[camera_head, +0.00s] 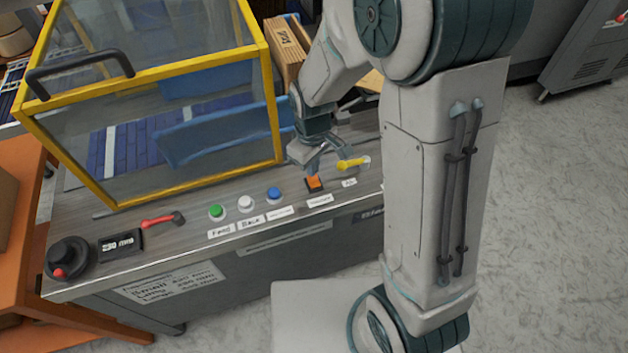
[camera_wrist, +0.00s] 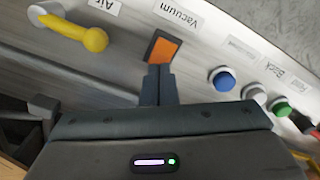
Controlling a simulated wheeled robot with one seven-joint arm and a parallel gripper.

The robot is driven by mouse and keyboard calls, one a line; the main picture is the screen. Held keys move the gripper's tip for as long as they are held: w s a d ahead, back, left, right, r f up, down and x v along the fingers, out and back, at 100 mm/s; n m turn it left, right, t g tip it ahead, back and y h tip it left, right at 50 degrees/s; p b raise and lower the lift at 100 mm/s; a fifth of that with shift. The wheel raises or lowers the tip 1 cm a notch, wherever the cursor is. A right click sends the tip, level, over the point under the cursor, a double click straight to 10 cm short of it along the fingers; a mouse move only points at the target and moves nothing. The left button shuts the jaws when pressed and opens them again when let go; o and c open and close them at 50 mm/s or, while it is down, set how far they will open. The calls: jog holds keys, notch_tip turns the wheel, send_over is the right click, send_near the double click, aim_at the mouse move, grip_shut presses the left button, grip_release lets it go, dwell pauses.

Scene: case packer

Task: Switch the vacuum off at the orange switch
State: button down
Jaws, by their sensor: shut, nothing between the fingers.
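The orange switch (camera_head: 315,184) sits on the machine's front panel, to the right of the blue button, with a small label in front of it. In the wrist view the orange switch (camera_wrist: 165,49) has a dark frame and stands beside a label reading "Vacuum". My gripper (camera_head: 318,170) is just above and behind the switch in the head view. In the wrist view my gripper's fingers (camera_wrist: 159,70) are closed together, with their tips at the edge of the switch. I cannot tell whether they touch it.
A yellow lever (camera_head: 352,163) labelled "Air" lies right of the switch. Blue (camera_head: 274,194), white (camera_head: 246,203) and green (camera_head: 216,212) buttons are to its left. A red-handled lever (camera_head: 160,221) and black knob (camera_head: 68,257) are farther left. A yellow-framed guard (camera_head: 271,100) stands behind.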

jog(key=shift+f+b, duration=0.85)
jog(key=shift+f, duration=0.3)
jog(key=shift+r, duration=0.15)
notch_tip(320, 180, up, 7)
jog(key=p, duration=0.5)
dwell(0.5)
dwell(0.5)
jog(key=s+d+r+m+t, duration=0.1)
jog(key=s+d+r+m, duration=0.3)
jog(key=s+d+r, duration=0.2)
jog(key=s+d+r+m+t+p, duration=0.1)
jog(key=s+d+r+m, duration=0.4)
jog(key=r, duration=0.4)
jog(key=shift+s+d+r+t, duration=0.4)
jog(key=shift+s+d, duration=0.15)
jog(key=shift+s, duration=0.05)
